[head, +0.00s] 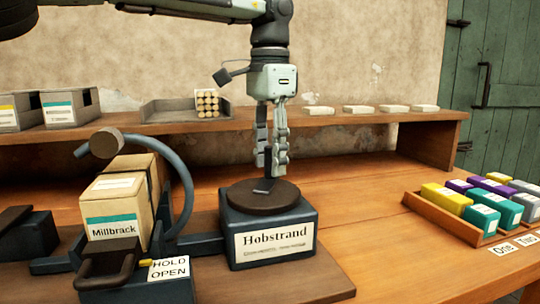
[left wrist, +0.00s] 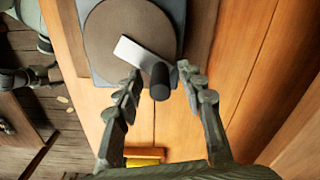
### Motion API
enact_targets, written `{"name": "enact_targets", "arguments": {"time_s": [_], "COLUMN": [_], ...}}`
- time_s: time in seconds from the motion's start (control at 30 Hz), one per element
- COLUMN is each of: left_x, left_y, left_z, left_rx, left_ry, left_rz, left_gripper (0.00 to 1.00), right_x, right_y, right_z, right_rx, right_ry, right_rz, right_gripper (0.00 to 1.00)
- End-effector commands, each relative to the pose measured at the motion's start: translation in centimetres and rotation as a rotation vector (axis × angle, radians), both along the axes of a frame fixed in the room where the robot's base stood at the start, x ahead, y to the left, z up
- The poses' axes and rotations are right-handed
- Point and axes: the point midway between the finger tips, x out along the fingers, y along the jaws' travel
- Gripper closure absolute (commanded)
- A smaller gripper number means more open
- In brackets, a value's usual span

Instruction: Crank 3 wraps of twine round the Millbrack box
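The Millbrack box (head: 115,205), tan with a teal band, stands upright in a dark blue cradle with a curved hoop (head: 187,190) around it. To its right is the Hobstrand crank unit (head: 275,243), a dark blue block with a brown disc (head: 262,198) on top. In the left wrist view the disc (left wrist: 115,50) carries a pale crank arm (left wrist: 140,54) with a black knob (left wrist: 159,82). My left gripper (head: 270,172) points down over the disc; its fingertips (left wrist: 158,75) are apart on either side of the knob.
A HOLD OPEN label (head: 169,270) sits before the cradle, with a dark handle (head: 106,262) beside it. A wooden tray (head: 425,210) of coloured blocks stands at right. A raised shelf (head: 340,119) runs behind. The bench between crank and tray is clear.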

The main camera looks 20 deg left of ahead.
Motion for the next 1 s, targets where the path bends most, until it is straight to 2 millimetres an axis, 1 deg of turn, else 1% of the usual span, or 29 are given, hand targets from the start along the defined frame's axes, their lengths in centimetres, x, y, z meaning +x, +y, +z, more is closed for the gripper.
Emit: {"name": "enact_targets", "arguments": {"time_s": [0.13, 0.43, 0.77, 1.0], "left_x": [0.0, 0.0, 0.02, 0.04], "left_y": [0.0, -0.01, -0.13, -0.61], "left_z": [0.01, 0.04, 0.04, 0.03], "left_rx": [0.0, 0.0, -0.001, -0.002], "left_ry": [0.0, 0.0, 0.0, 0.0], "left_rz": [0.0, 0.0, -0.019, -0.125], "left_gripper": [0.62, 0.99, 1.0, 1.0], "right_x": [0.01, 0.01, 0.0, 0.11], "right_y": [0.02, 0.03, 0.02, 0.04], "right_z": [0.0, -0.01, -0.01, 0.0], "right_rx": [0.001, 0.001, 0.001, 0.001], "right_ry": [0.0, 0.0, 0.0, -0.005], "right_rz": [0.0, 0.0, 0.0, 0.001], "right_gripper": [0.21, 0.21, 0.21, 0.21]}}
